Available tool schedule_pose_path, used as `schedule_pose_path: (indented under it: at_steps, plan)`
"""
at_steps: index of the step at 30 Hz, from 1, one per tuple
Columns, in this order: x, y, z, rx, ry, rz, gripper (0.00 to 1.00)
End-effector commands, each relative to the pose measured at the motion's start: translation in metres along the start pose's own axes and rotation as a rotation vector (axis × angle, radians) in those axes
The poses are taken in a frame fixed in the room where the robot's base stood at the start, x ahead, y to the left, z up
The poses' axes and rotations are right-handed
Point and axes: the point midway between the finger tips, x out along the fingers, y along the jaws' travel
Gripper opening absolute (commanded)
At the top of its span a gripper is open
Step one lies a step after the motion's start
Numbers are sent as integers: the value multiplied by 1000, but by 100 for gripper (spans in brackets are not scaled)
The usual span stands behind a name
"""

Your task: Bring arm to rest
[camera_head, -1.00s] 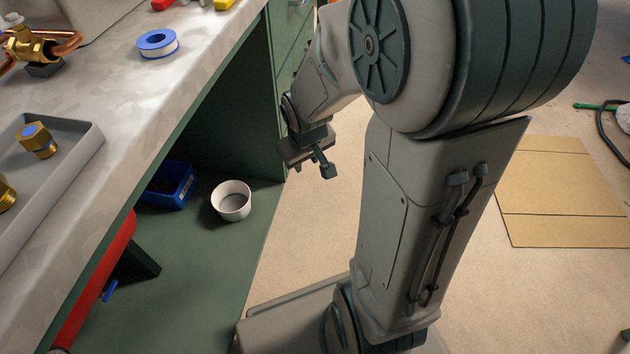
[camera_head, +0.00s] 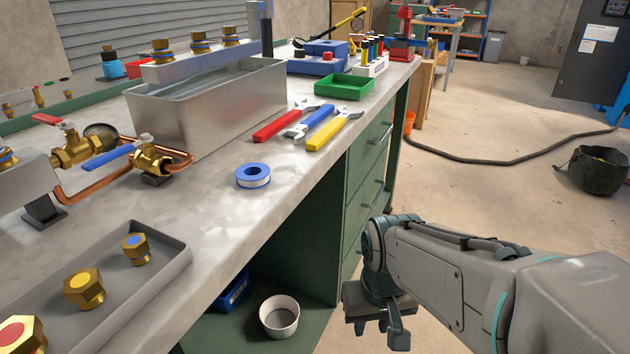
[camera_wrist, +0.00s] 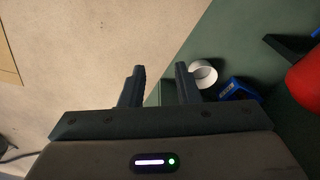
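My arm reaches in from the right edge of the head view, beside the green workbench (camera_head: 330,215) and below its top. My gripper (camera_head: 390,335) hangs at its end, in front of the bench's open lower bay. In the wrist view my gripper (camera_wrist: 160,84) has two dark fingers standing apart with nothing between them. Beyond the fingertips are bare floor and the edge of the green lower shelf. A white round bowl (camera_head: 279,316) stands on that shelf; it also shows just right of the fingers in the wrist view (camera_wrist: 203,74).
The bench top holds a grey tray (camera_head: 180,262) with brass fittings, a tape roll (camera_head: 253,176), wrenches (camera_head: 310,125), a metal tank (camera_head: 215,105) and a green tray (camera_head: 345,86). A blue bin (camera_head: 233,292) sits beside the bowl. A hose (camera_head: 500,160) and dark bucket (camera_head: 597,170) lie right; floor between is clear.

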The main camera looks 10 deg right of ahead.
Motion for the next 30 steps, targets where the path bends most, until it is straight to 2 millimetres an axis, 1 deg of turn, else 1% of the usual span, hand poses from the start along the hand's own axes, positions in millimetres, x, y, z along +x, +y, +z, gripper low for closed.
schedule_pose_path:
  at_steps: [1,3,17,26,30]
  plan:
    - [-22,0,-2,6,2,0,29]
    - [-42,0,-4,17,3,-1,29]
    - [-168,0,-17,75,25,-4,29]
    - [-256,-1,-26,63,65,-2,29]
    - [-298,-1,-30,48,88,0,29]
